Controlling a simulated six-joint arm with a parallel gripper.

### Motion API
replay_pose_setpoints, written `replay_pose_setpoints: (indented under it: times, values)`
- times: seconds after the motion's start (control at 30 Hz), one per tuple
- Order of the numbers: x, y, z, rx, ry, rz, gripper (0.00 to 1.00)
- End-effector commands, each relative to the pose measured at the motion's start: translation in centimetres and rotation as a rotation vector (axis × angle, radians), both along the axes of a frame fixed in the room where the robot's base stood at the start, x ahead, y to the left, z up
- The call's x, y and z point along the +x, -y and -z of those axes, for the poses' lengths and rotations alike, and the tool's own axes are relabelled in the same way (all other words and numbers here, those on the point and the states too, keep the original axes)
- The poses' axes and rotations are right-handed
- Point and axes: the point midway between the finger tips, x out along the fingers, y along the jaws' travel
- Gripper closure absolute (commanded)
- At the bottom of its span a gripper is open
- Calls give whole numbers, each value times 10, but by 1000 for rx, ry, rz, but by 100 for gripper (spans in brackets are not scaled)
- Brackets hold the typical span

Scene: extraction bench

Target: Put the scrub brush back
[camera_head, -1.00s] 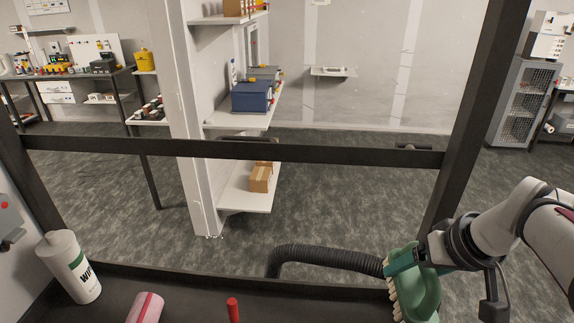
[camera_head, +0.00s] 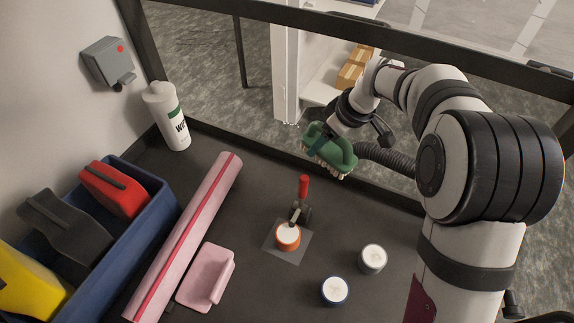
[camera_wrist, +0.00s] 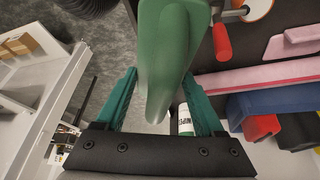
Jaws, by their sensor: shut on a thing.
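The scrub brush (camera_head: 341,152) has a green body with a looped handle and pale bristles facing down. In the wrist view the green brush body (camera_wrist: 166,60) fills the middle between the teal fingers of my gripper (camera_wrist: 163,95). A pink dish (camera_head: 205,280) lies on the bench, to the left of and nearer than the brush. The bristles are hidden in the wrist view.
A red-handled tool (camera_head: 303,187) stands upright just below the brush in the picture, by an orange-rimmed jar (camera_head: 288,236). Two more jars (camera_head: 373,258) stand right. A pink roll (camera_head: 190,230), blue bin (camera_head: 150,240) and white bottle (camera_head: 168,118) are left. A black bar crosses behind.

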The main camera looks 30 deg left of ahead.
Motion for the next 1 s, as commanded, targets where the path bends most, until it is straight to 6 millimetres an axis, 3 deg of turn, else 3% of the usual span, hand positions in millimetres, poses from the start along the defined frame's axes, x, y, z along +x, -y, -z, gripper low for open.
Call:
replay_pose_setpoints:
  times: [0.03,0.1,0.2,0.33,0.43,0.6,0.9,1.0]
  values:
    - [-7,-28,12,-7,7,-82,100]
    - [-16,-59,26,-16,25,-182,100]
    - [-29,-93,42,-24,41,-290,100]
    - [-44,-120,51,-23,48,-359,100]
    - [-48,-127,64,-22,46,-378,100]
    - [-49,-127,106,-23,45,-379,100]
    - [-48,-127,154,-23,47,-377,100]
    - [-48,-127,154,-20,50,-377,100]
